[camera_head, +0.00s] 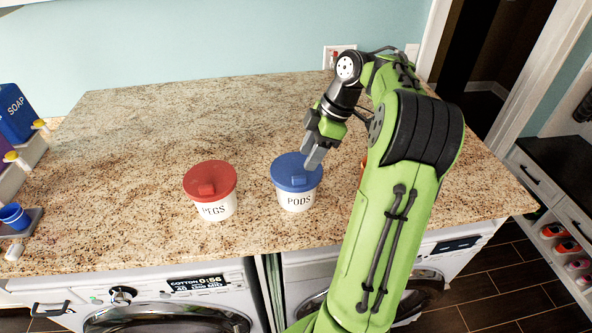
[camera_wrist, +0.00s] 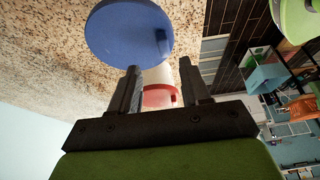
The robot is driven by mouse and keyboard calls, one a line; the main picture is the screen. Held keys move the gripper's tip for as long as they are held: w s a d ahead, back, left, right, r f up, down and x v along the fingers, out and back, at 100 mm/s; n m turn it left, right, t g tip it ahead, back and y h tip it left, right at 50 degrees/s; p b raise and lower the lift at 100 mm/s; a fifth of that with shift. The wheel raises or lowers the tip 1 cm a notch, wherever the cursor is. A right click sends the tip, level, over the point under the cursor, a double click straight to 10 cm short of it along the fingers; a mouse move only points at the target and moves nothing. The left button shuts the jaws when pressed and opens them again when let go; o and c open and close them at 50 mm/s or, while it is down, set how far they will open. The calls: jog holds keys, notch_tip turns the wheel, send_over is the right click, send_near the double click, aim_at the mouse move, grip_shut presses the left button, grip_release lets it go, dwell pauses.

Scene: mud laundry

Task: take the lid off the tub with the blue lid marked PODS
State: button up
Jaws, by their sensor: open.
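The tub marked PODS (camera_head: 295,202) stands upright on the counter, its blue lid (camera_head: 290,172) on top with a raised block-like grip. In the wrist view the blue lid (camera_wrist: 125,32) is large, just beyond the fingertips, with the grip near its right edge. My gripper (camera_head: 314,156) is at the lid's right rear in the head view, its fingers pointing down. In the wrist view my gripper (camera_wrist: 159,68) has its fingers apart with nothing held between them. In the head view I cannot tell whether a finger touches the lid.
A tub marked PEGS (camera_head: 214,210) with a red lid (camera_head: 209,180) stands left of PODS. Something orange-red (camera_head: 363,170) is mostly hidden behind my arm. A soap box (camera_head: 15,113) and blue cup (camera_head: 14,215) are far left. The granite counter (camera_head: 130,150) is clear between.

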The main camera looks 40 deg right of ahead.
aim_at(300, 177)
jog(key=shift+s+a+f, duration=0.1)
jog(key=shift+a+f, duration=0.15)
jog(key=shift+f, duration=0.4)
jog(key=b+x, duration=0.1)
jog(key=x, duration=0.3)
jog(key=shift+s+a+f+b, duration=0.15)
jog(key=shift+f+b, duration=0.1)
jog(key=shift+b, duration=0.15)
jog(key=shift+f, duration=0.25)
jog(key=shift+r, duration=0.1)
jog(key=shift+c, duration=0.8)
grip_shut()
